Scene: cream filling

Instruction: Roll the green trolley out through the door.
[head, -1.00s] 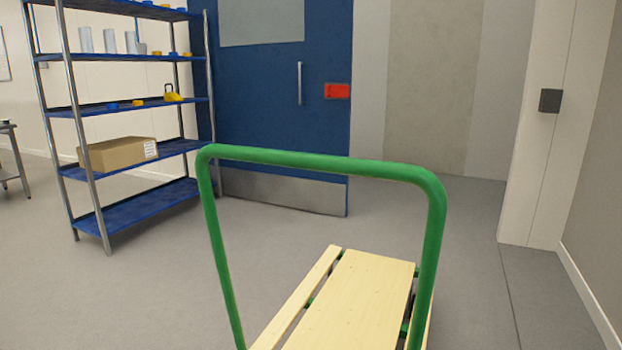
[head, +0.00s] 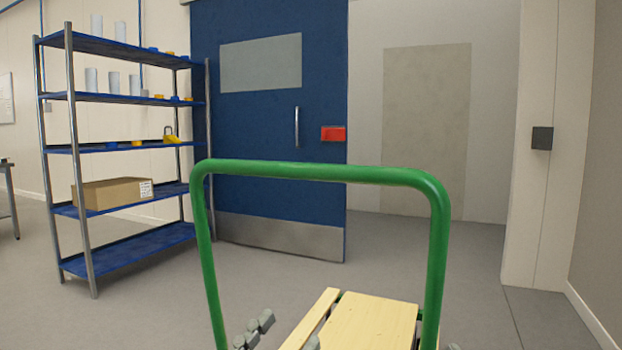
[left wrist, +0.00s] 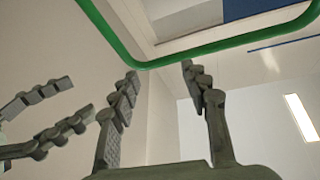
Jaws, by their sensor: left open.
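The green trolley's push handle (head: 320,172) stands upright in front of me, with its pale wooden deck (head: 368,322) low behind it. My left gripper (head: 262,325) is at the bottom of the head view, inside the handle's left upright, open and empty. In the left wrist view its two fingers (left wrist: 158,72) stand apart, with the green bar (left wrist: 165,61) passing just beyond their tips; I cannot tell if they touch. Only a sliver of my right gripper (head: 452,346) shows by the right upright. Parted fingers at left in the wrist view (left wrist: 60,110) appear to be its fingers.
The blue door (head: 270,110) with a steel kick plate and red box (head: 333,134) stands left of an open doorway (head: 425,225). A blue shelf rack (head: 125,148) stands at left. A pale wall post (head: 548,200) borders the opening at right. The floor between is clear.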

